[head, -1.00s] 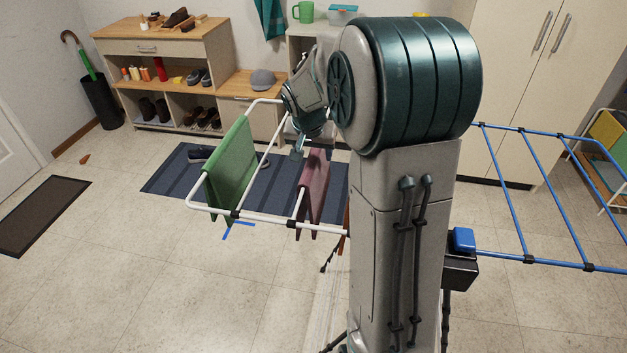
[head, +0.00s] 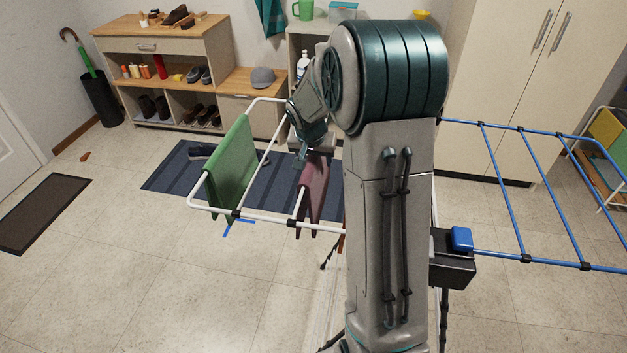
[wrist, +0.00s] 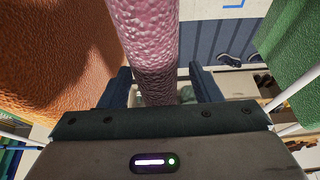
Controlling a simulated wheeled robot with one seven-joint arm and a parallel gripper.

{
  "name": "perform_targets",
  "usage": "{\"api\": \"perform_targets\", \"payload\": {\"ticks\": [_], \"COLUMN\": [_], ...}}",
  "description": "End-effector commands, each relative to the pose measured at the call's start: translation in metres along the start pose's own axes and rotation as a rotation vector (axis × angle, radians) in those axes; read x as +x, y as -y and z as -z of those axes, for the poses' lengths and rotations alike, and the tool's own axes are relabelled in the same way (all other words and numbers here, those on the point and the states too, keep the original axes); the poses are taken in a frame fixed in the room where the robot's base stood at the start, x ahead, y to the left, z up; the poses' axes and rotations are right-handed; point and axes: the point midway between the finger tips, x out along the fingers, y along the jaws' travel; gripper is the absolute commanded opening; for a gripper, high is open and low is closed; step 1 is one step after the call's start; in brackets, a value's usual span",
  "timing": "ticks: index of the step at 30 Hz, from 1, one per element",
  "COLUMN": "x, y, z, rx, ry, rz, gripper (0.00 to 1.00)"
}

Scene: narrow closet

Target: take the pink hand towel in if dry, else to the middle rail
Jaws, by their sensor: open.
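The pink hand towel (head: 314,190) hangs folded over a rail of the white drying rack, partly hidden behind my arm in the head view. In the wrist view the pink towel (wrist: 157,60) runs as a thick fold down between the two fingers of my gripper (wrist: 165,88). The fingers are apart, one on each side of it, and neither clearly presses it. In the head view my gripper (head: 301,157) is just above the towel's top. The towel's surface looks bumpy; whether it is dry I cannot tell.
A green towel (head: 230,165) hangs on the white rack's (head: 264,219) left rail. An orange cloth (wrist: 55,50) is close on the left in the wrist view. A blue rack (head: 554,259) stands right. A striped dark rug (head: 172,181) lies below; floor in front is clear.

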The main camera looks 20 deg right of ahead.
Motion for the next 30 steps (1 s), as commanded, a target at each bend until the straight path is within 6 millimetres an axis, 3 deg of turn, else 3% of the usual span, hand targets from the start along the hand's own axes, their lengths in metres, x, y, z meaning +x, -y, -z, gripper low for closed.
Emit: {"api": "perform_targets", "payload": {"ticks": [21,22,28,30], "x": [0.0034,0.0034,0.0034,0.0035], "y": [0.0001,0.0002,0.0003,0.0003], "z": [-0.0014,-0.0014,-0.0015,-0.0015], "rx": [0.001,0.001,0.0,0.0], "ry": [0.0,0.0,0.0,0.0], "rz": [0.0,0.0,0.0,0.0], "gripper": [0.58,0.55,0.0,0.0]}}
